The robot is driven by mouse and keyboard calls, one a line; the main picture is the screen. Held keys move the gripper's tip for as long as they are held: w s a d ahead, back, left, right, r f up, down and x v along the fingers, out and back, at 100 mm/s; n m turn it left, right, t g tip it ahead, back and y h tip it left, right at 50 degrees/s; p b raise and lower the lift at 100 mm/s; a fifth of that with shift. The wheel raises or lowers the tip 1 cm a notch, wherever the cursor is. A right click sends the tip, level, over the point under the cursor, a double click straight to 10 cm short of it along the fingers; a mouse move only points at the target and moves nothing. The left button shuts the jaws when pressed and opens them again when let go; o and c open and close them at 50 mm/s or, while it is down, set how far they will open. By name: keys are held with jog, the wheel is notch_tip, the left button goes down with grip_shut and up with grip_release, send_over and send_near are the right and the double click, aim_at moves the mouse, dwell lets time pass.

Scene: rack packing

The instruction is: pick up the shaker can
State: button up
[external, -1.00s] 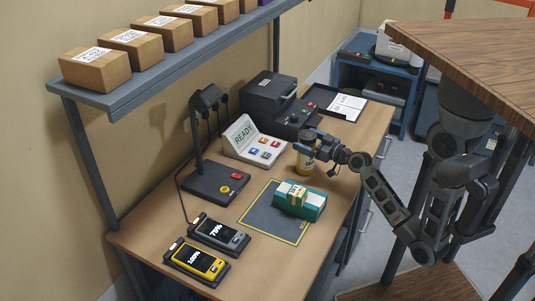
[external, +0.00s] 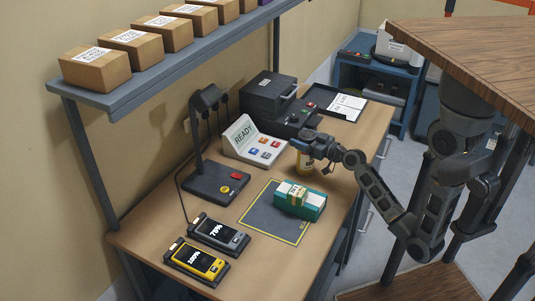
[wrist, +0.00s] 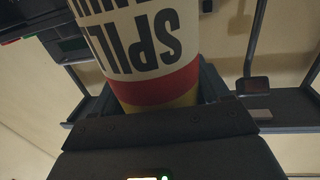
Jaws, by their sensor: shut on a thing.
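The shaker can (external: 303,164) is a yellowish cylinder on the workbench, beside the button console. In the wrist view the can (wrist: 150,50) fills the upper middle, with a cream label, upside-down "SPILL" lettering, a red band and a yellow end. My gripper (external: 306,148) reaches in from the right at the can's upper part and is shut on it. In the wrist view part of my gripper (wrist: 155,122) lies across the lower middle, against the can. My gripper hides part of the can in the external view. I cannot tell whether the can touches the bench.
A teal box (external: 300,202) lies on a dark mat (external: 262,218) in front of the can. The button console (external: 250,143) stands to the left, and a black printer (external: 272,97) behind. Two handheld devices (external: 218,234) sit at the front left. A wooden top (external: 470,50) overhangs at right.

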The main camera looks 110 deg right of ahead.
jog(key=c, duration=0.7)
jog(key=shift+c, duration=0.5)
jog(key=shift+r, duration=0.15)
